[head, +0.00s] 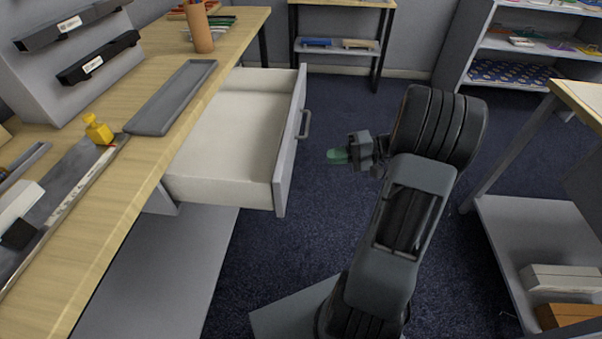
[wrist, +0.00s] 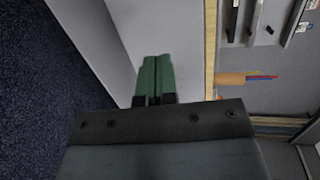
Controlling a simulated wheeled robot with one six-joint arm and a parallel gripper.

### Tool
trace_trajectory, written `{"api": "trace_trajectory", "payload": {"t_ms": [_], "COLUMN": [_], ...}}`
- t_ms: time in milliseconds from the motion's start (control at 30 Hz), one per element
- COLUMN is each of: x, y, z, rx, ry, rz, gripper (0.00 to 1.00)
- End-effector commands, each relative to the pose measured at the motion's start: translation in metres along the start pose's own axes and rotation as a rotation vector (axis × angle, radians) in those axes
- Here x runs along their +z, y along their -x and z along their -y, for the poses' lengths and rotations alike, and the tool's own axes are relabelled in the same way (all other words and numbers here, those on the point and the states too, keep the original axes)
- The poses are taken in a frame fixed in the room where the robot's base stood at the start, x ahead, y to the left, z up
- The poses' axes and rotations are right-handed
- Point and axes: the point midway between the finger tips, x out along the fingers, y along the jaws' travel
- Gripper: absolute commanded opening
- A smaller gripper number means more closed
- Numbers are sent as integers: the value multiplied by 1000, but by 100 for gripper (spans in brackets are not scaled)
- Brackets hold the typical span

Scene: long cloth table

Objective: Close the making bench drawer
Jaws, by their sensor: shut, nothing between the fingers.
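The making bench drawer (head: 228,130) is pulled out from under the wooden bench top (head: 150,110) on the left in the head view. Its inside is white and looks empty. Its grey front has a dark bar handle (head: 305,124) facing right. My gripper (head: 338,156) is to the right of the drawer front, apart from it, with its green fingers pointing left toward the front. In the wrist view the two green fingers (wrist: 154,78) are together with nothing between them. A pale grey panel, likely the drawer front (wrist: 110,40), shows beyond them in the wrist view.
On the bench stand a grey tray (head: 172,97), a yellow object (head: 98,130) and a brown pencil cup (head: 199,28). A grey lower shelf (head: 170,270) lies below the drawer. A shelf unit (head: 545,265) stands at right. Blue carpet between is clear.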

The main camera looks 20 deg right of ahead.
Motion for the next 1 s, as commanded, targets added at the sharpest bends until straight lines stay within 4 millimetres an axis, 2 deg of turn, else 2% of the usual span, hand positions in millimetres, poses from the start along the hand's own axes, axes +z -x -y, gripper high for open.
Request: {"api": "trace_trajectory", "payload": {"t_ms": [33, 100, 200, 300, 467, 800, 1000], "x": [-9, -17, -23, -27, -30, -39, -42], "y": [10, 22, 32, 30, 7, -55, -81], "z": [-22, -31, -39, -40, -33, -20, -15], "rx": [-60, -125, -181, -206, -210, -208, -207], "ry": [8, 31, 54, 67, 69, 68, 66], "rz": [-41, -86, -128, -145, -146, -144, -145], "gripper": [0, 0, 0, 0, 0, 0, 0]}}
